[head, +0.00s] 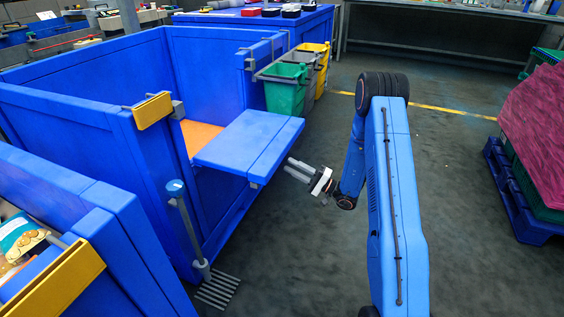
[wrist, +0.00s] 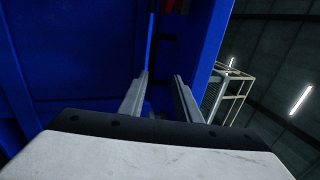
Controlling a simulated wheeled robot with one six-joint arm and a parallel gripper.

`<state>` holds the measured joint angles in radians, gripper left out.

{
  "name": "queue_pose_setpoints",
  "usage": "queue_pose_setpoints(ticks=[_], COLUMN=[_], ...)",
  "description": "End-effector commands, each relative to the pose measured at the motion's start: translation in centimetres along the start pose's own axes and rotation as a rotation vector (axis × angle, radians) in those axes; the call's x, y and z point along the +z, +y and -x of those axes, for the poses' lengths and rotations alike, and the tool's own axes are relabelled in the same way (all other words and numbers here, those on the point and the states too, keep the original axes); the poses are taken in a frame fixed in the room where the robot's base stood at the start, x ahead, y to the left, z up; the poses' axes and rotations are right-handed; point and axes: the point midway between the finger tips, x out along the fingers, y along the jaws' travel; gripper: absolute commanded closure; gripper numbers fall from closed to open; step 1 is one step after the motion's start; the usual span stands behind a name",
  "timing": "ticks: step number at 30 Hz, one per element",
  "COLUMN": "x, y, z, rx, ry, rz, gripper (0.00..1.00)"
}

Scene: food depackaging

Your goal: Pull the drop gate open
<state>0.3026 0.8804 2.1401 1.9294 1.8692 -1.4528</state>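The drop gate (head: 240,142) is a blue two-part panel in the front wall of the large blue bin (head: 90,85). It is folded outward and sticks out nearly level from the bin, with an opening behind it showing an orange surface (head: 200,136). My gripper (head: 296,170) is just right of and below the gate's outer edge, apart from it as far as the head view shows. In the wrist view its two grey fingers (wrist: 162,82) are apart with nothing held between them. Blue panels fill much of the wrist view; which one is the gate I cannot tell.
A yellow-capped latch (head: 153,110) sits on the bin's near corner post. A post with a blue knob (head: 176,188) and a floor grate (head: 217,291) stand below. Green and yellow buckets (head: 285,88) hang at the far side. The floor to the right is clear up to a pallet (head: 512,190).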

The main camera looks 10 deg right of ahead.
Motion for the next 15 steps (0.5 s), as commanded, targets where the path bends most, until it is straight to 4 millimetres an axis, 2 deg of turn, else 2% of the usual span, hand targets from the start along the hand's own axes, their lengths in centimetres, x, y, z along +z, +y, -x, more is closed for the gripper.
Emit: queue_pose_setpoints(ticks=[3, 6, 15], x=[-0.1, 0.0, 0.1], y=[0.0, 0.1, 0.1], z=[1.6, 2.3, 2.8], rx=[0.001, 0.002, 0.001], ry=[0.001, -0.001, -0.001], rz=[-0.001, -0.001, -0.001], gripper=[0.70, 0.70, 0.70])
